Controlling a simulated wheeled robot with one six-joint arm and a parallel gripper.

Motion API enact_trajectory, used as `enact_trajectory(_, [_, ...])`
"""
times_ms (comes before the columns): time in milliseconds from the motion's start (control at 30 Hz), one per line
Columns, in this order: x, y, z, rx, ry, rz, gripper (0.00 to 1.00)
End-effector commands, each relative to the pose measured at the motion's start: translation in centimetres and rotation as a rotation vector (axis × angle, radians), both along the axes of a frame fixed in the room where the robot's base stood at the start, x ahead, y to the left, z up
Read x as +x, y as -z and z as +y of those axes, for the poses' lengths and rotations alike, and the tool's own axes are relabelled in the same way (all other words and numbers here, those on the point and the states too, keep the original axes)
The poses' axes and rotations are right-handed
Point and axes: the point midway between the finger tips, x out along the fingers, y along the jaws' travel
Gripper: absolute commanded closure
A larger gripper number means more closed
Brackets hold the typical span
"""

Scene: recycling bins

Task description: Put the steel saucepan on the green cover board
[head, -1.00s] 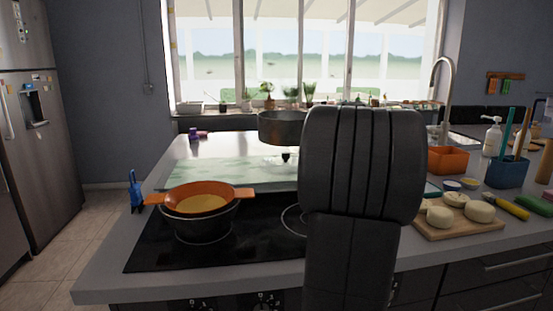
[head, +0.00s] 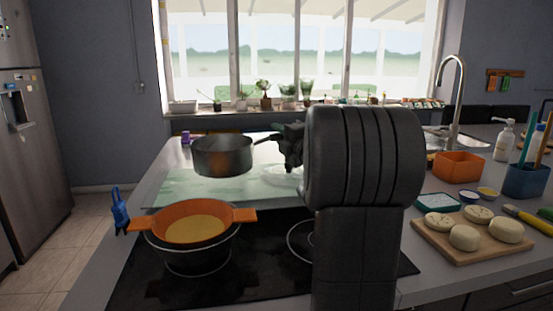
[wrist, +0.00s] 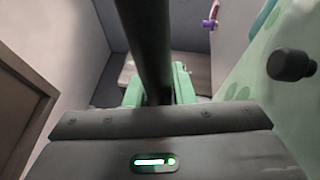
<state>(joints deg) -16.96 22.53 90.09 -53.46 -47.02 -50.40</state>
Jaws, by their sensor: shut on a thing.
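The steel saucepan (head: 222,160) is upright over the back left part of the pale green cover board (head: 185,187) in the head view. It seems to be held a little above the board; I cannot see a clear gap or contact. My gripper (head: 283,143) is to the right of the pan, shut on its dark handle. In the wrist view the handle (wrist: 148,45) runs between the green fingertips of my gripper (wrist: 157,85), and the cover board (wrist: 235,100) shows at the right. My arm hides part of the board's right side.
A clear lid with a black knob (wrist: 290,64) lies on the board, right of the saucepan. An orange pan (head: 192,228) sits on a dark pot on the hob, in front of the board. A dough board (head: 470,243) is at right.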

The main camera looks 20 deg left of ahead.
Motion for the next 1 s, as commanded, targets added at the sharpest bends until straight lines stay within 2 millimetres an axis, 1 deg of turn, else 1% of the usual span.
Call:
enact_trajectory(67, [0.0, 0.6, 0.0, 0.002, 0.0, 0.0, 1.0])
enact_trajectory(200, [0.0, 3.0, 0.0, 0.003, 0.0, 0.003, 1.0])
enact_trajectory(333, [0.0, 4.7, -0.1, 0.002, 0.002, 0.001, 1.0])
enact_trajectory(433, [0.0, 5.1, -0.1, 0.002, 0.002, -0.001, 1.0])
enact_trajectory(667, [0.0, 5.1, -0.1, 0.003, 0.001, -0.002, 1.0])
enact_trajectory(800, [0.0, 5.4, -0.1, 0.002, 0.002, -0.003, 1.0])
enact_trajectory(833, [0.0, 5.5, -0.1, 0.0, 0.002, -0.001, 0.76])
enact_trajectory(933, [0.0, 5.4, -0.1, 0.0, 0.002, -0.001, 0.56])
enact_trajectory(1000, [0.0, 5.4, -0.1, 0.0, 0.002, -0.001, 0.56])
